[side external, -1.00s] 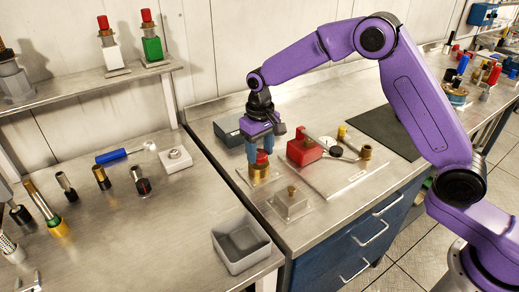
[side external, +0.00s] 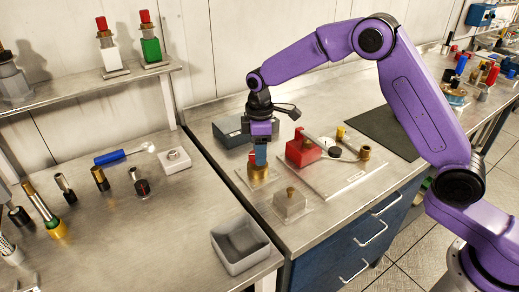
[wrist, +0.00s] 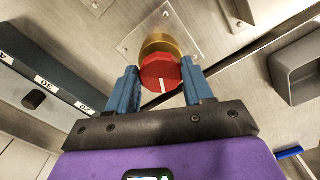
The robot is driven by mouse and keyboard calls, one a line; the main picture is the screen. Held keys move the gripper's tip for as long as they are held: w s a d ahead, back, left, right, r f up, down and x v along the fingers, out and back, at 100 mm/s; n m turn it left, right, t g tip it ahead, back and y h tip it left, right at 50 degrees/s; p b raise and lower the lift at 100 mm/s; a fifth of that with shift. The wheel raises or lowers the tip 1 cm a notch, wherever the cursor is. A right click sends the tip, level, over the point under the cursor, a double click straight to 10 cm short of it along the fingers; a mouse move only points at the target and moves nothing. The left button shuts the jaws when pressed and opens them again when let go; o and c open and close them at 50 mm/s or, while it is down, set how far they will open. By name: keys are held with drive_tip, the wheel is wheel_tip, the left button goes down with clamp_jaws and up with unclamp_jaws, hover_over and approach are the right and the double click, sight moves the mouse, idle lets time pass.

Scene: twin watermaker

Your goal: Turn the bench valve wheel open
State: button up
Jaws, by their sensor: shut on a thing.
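The bench valve wheel is a red faceted knob with a white mark on its face (wrist: 160,72). It sits on a round brass body (side external: 260,175) fixed to a small square plate on the bench. In the side view only a sliver of the red shows beside my finger. My gripper (side external: 260,157) points straight down over the valve. In the wrist view my gripper (wrist: 161,76) has its two blue fingers on opposite sides of the red wheel, shut on it. The brass body shows behind the wheel.
A red block with a lever (side external: 303,152) on a plate stands close right of the valve. A clear block with a brass stub (side external: 290,203) is in front. A dark labelled box (side external: 232,131) is behind, and a grey open bin (side external: 241,245) is front left.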

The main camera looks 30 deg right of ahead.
drive_tip(key=n, duration=0.5)
drive_tip(key=shift+w, duration=0.1)
drive_tip(key=shift+n, duration=0.4)
drive_tip(key=o, duration=1)
drive_tip(key=shift+o, duration=0.2)
wheel_tip(320, 180, up, 18)
drive_tip(key=shift+f, duration=0.25)
